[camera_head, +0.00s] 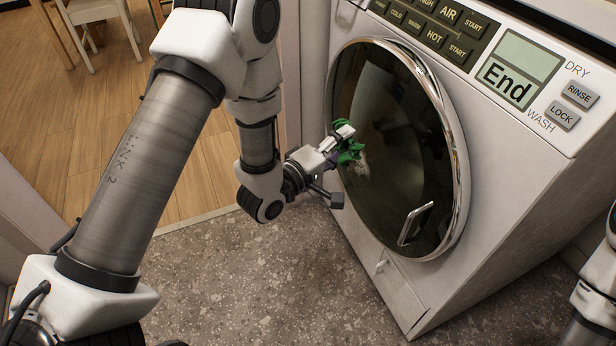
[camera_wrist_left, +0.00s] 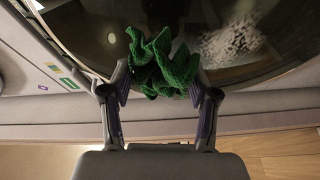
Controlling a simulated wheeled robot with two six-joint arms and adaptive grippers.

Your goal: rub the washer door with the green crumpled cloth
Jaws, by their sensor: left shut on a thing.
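The washer door (camera_head: 400,150) is a round dark glass pane in a chrome ring, and it is closed. My left gripper (camera_head: 345,150) is at the left part of the door, shut on the green crumpled cloth (camera_head: 352,154). In the left wrist view the cloth (camera_wrist_left: 162,62) bunches between the two fingers, in front of the door glass (camera_wrist_left: 95,30). The cloth is at or very close to the glass; I cannot tell whether it touches. A pale speckled patch (camera_wrist_left: 232,42) shows on the glass beside the cloth. My right gripper is out of view.
The door handle (camera_head: 416,223) sticks out at the door's lower right. The washer's control panel (camera_head: 430,35) and display (camera_head: 520,68) are above. A wall edge (camera_head: 286,75) stands left of the washer. The speckled floor (camera_head: 250,280) in front is clear.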

